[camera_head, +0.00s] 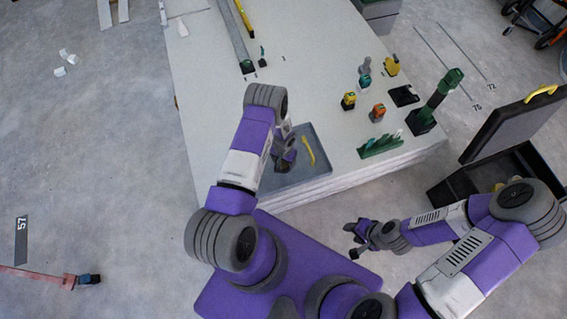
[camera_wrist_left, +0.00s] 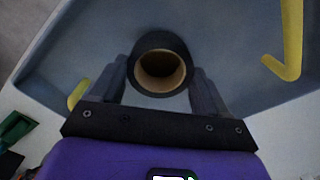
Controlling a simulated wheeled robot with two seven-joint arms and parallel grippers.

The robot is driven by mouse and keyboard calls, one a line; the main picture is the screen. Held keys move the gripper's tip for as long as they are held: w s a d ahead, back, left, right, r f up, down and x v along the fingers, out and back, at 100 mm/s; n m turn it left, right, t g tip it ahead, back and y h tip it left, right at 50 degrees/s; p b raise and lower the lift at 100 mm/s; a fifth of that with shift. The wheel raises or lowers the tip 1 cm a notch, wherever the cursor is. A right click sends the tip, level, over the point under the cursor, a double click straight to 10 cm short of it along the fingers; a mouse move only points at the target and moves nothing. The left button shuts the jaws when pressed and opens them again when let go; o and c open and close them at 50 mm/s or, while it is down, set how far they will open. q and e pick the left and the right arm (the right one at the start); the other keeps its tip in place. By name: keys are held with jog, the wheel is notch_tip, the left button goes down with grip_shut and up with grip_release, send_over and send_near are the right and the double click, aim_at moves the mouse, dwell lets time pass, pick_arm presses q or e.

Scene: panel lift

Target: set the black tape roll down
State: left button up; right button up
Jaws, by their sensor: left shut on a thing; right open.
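The black tape roll (camera_wrist_left: 161,43) shows in the left wrist view between the fingers of my left gripper (camera_wrist_left: 163,85), with its tan core facing the camera. My left gripper is shut on it. In the head view my left gripper (camera_head: 284,158) is over the blue-grey tray (camera_head: 313,137) at the near edge of the panel stack; the roll is mostly hidden by the arm there. The tray also shows around the roll in the left wrist view (camera_wrist_left: 235,50). I cannot tell whether the roll touches the tray floor. My right gripper (camera_head: 354,238) is open and empty, off the stack's near side.
A yellow handle-like piece (camera_head: 308,151) lies in the tray, right of my left gripper. Several small tools, a green-and-black upright tool (camera_head: 436,100) and a green rack (camera_head: 380,145) stand on the panel stack (camera_head: 230,100). An open black case (camera_head: 470,185) is at the right.

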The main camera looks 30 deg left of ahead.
pick_arm(q)
jog(key=shift+f, duration=0.75)
jog(key=shift+r, duration=0.1)
jog(key=o, duration=1)
jog(key=shift+o, duration=0.2)
notch_tip(320, 180, up, 12)
jog(key=p, duration=0.4)
jog(key=s+d+r+h, duration=0.2)
jog(key=s+d+r, duration=0.2)
jog(key=s+d, duration=0.4)
jog(key=s+d+r+n+h, duration=0.1)
jog(key=s+d+r, duration=0.3)
jog(key=s+d, duration=0.4)
jog(key=shift+s+d+n+t+h, duration=0.25)
jog(key=shift+d+n+t+h, duration=0.1)
jog(key=shift+h, duration=0.25)
